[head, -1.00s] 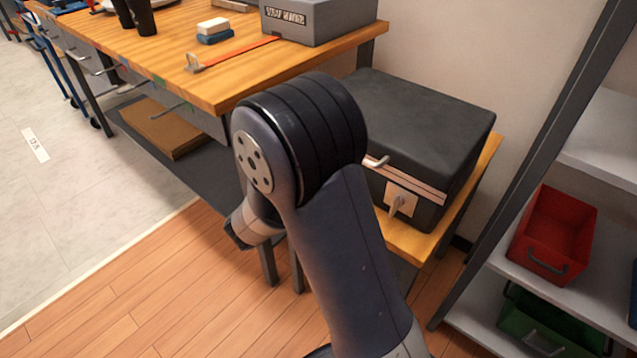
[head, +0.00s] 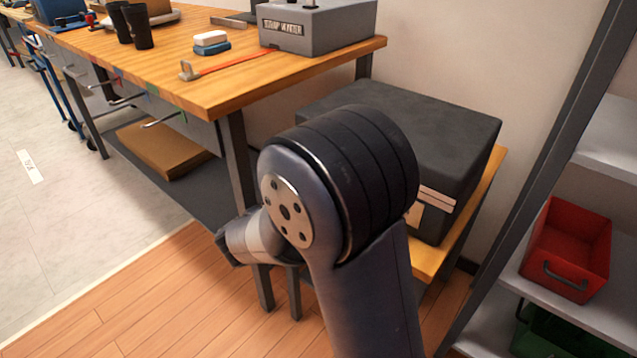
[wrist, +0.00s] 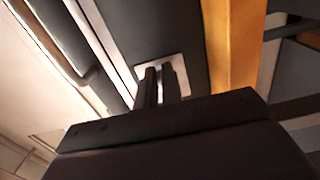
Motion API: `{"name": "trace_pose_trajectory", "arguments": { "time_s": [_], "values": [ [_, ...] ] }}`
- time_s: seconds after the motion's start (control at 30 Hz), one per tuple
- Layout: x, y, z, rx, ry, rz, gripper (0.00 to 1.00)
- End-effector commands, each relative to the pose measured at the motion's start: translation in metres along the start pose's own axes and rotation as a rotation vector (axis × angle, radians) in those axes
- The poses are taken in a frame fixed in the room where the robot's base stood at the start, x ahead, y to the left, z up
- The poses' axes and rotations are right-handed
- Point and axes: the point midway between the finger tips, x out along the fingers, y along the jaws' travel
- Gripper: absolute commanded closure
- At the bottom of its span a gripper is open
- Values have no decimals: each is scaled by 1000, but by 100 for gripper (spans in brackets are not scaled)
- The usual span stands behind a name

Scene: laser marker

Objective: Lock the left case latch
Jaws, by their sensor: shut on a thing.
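The dark grey case (head: 450,135) sits closed on a low wooden stand, right of my arm in the head view. A pale strip (head: 437,196) runs along its front, and part of a pale latch plate (head: 414,214) shows below it; my arm covers the rest of the front. In the wrist view the case's latch plate (wrist: 181,68) is close behind the fingertips. My gripper (wrist: 160,75) is shut on the latch's small lever at this plate; the fingers mostly hide the lever, so its angle is unclear. The head view hides my gripper behind my arm.
A dark handle bar (wrist: 95,82) stands out from the case beside the latch. The wooden stand (head: 432,258) edges the case. A workbench (head: 215,85) is at the left, and a shelf with a red bin (head: 568,250) at the right.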

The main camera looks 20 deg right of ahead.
Motion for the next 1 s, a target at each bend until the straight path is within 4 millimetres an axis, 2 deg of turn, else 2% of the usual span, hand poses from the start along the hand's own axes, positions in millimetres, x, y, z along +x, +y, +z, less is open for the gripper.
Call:
{"name": "trace_pose_trajectory", "arguments": {
  "time_s": [0.1, 0.13, 0.37, 0.6, 0.73, 0.87, 1.0],
  "values": [
    [0, -1, 1, -2, -1, -3, 100],
    [0, -1, 1, -2, -1, -3, 90],
    [0, -1, 0, -1, -1, -1, 72],
    [0, 0, 0, -1, 0, -1, 71],
    [-7, 0, 0, -1, 2, 0, 71],
    [-25, 1, -1, -2, 4, 0, 71],
    [-52, 2, -1, -2, 6, -1, 71]
  ]
}}
